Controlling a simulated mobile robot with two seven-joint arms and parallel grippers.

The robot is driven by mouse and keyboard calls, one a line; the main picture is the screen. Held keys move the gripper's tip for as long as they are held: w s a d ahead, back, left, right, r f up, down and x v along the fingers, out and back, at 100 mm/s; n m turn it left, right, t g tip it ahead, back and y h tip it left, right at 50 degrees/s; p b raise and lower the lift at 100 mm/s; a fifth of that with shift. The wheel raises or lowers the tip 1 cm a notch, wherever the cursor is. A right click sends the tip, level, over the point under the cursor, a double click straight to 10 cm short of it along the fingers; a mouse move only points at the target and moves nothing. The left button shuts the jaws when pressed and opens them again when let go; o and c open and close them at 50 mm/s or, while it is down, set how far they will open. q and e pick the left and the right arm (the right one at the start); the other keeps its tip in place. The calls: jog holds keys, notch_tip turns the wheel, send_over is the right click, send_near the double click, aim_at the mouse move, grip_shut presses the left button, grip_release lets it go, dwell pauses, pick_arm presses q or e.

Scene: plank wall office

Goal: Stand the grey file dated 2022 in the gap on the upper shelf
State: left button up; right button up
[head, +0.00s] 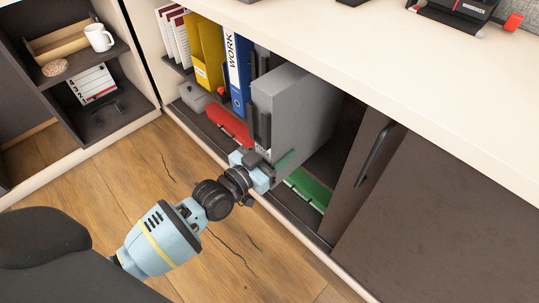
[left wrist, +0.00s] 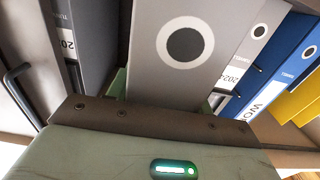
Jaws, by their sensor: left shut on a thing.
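How far the held file is in the gap is hidden. My right gripper is not in view.
Blue WORK (head: 237,75) and yellow (head: 207,50) files stand to the left on the shelf. Red (head: 228,125) and green (head: 307,189) items lie lower down. A cabinet door with a handle (head: 374,155) is to the right, below the pale countertop (head: 400,70).

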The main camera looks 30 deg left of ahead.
pick_arm(q)
jog(key=shift+f+b+x, duration=0.15)
jog(key=shift+b+x, duration=1.1)
jog(key=shift+x, duration=1.2)
jog(key=shift+f+b+x, duration=0.15)
jog(key=shift+b+x, duration=1.15)
jog(key=shift+x, duration=1.2)
jog(key=shift+f+b+x, duration=0.15)
jog(key=shift+b+x, duration=1.1)
jog(key=shift+x, duration=1.2)
jog(key=o, duration=1.1)
jog(key=shift+o, duration=1)
jog(key=shift+f, duration=0.1)
jog(key=shift+o, duration=0.4)
